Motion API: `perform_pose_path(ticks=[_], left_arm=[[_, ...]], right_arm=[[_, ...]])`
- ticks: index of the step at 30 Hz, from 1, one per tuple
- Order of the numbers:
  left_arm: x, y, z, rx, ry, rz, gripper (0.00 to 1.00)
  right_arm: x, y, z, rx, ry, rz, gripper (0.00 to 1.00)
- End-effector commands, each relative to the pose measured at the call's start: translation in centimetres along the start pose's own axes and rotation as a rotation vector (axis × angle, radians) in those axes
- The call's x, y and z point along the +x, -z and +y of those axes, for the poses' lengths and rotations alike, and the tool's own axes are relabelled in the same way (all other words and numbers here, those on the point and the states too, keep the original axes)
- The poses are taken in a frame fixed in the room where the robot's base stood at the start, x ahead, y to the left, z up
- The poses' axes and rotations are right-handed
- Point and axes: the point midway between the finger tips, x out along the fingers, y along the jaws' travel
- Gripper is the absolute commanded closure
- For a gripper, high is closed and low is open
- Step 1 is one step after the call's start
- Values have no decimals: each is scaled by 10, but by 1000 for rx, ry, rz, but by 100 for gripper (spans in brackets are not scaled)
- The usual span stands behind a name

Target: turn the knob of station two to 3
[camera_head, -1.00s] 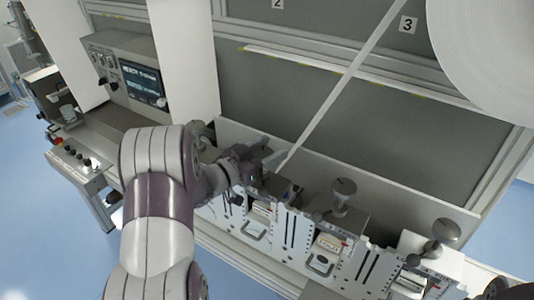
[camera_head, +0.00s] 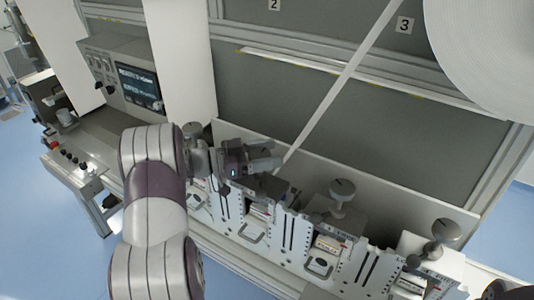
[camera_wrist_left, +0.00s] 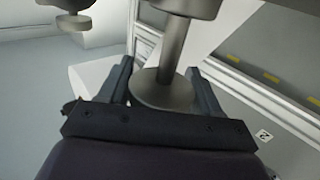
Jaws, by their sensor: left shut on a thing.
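My left gripper (camera_head: 270,158) reaches in from the left over the row of stations in the head view. Its fingers are shut on a round grey knob, which the hand hides in that view. In the left wrist view the knob (camera_wrist_left: 163,92) sits between the two dark fingers (camera_wrist_left: 165,95), on a grey stem. I take it for the knob of station two; its dial marks and setting cannot be read. A dark piece at the lower right corner of the head view may be my right arm; its fingers do not show.
Other grey knobs stand on the row, one right of the gripper (camera_head: 342,188) and one at the far right (camera_head: 445,231). A white web strip (camera_head: 345,78) slants down near my fingers. A low panel (camera_head: 400,190) runs behind the row. A screen (camera_head: 138,86) stands left.

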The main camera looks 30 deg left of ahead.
Motion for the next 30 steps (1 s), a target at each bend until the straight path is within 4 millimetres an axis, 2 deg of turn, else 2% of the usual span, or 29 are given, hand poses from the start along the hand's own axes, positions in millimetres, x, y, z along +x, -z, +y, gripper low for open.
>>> perform_pose_path(ticks=[9, 10, 11, 12, 19, 22, 26, 30], left_arm=[[0, 2, 0, 3, 0, 3, 67], [0, 2, 0, 3, 0, 3, 30], [0, 2, 0, 3, 0, 3, 20], [0, 2, 0, 3, 0, 3, 16], [0, 1, 0, 2, 0, 2, 16], [-7, -2, -1, 3, 2, 2, 16], [-36, -6, -1, 4, 6, 2, 16], [-75, -6, -1, 5, 6, 1, 16]], right_arm=[[0, 0, 0, 0, 0, 0, 100], [0, 0, 0, 0, 0, 0, 100], [0, 0, 0, 0, 0, 0, 100], [0, 0, 0, 0, 0, 0, 100], [0, 0, 0, 0, 0, 0, 100], [5, -1, 0, 0, 0, 0, 100], [22, -3, 0, 0, 0, 0, 100], [39, -5, 0, 0, 0, 0, 100]])
